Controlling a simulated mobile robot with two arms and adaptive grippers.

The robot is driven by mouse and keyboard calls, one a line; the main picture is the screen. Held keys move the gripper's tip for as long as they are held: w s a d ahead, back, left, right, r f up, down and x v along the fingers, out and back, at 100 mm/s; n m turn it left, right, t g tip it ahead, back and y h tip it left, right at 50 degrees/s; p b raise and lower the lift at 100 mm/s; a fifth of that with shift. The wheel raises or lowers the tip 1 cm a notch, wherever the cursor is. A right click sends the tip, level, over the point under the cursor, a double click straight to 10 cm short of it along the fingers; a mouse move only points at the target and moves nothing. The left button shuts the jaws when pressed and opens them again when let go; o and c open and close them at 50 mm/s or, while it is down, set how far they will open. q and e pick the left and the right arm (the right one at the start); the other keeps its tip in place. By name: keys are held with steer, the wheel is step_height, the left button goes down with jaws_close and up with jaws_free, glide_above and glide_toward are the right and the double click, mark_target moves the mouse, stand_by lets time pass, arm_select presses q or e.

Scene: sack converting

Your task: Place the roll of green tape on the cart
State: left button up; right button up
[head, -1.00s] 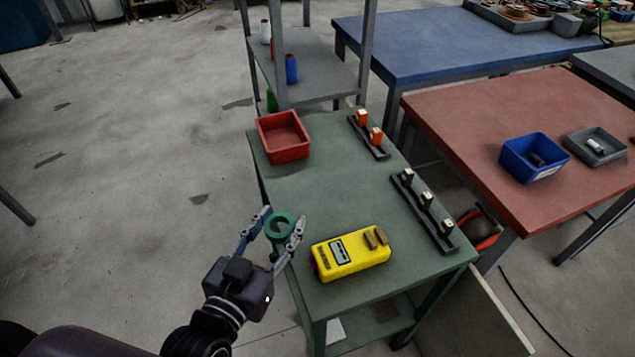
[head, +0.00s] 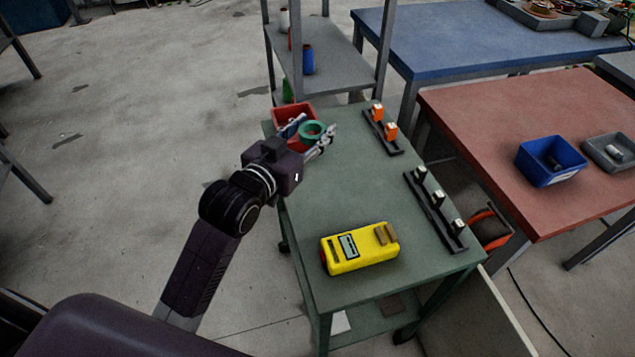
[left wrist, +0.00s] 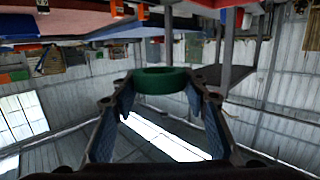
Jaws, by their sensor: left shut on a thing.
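The roll of green tape (head: 312,140) is held between the fingertips of my left gripper (head: 318,124), which is shut on it. In the head view the tape shows over the back left part of the green cart (head: 340,200), just in front of the red bin (head: 290,111) and overlapping it in the picture. Its height above the cart top is hard to tell. In the left wrist view the tape (left wrist: 162,84) sits across between the two fingers. My right gripper is not in view.
A yellow meter (head: 350,255) lies at the cart's near end. Black racks with orange (head: 383,130) and white-topped (head: 436,210) items line its right side. The middle of the cart top is clear. A red table (head: 500,110) with a blue bin (head: 545,172) stands to the right.

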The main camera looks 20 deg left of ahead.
arm_select(q)
glide_above(313, 187)
step_height(313, 187, down, 12)
steer(key=shift+d+r+b, duration=0.1)
steer(key=shift+b, duration=0.35)
steer(key=shift+f, duration=2.35)
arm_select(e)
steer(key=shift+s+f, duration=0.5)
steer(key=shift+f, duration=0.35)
arm_select(q)
steer(key=shift+b, duration=0.3)
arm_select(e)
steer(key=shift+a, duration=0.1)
arm_select(q)
steer(key=o, duration=1)
steer(key=shift+f, duration=0.1)
steer(key=shift+o, duration=0.2)
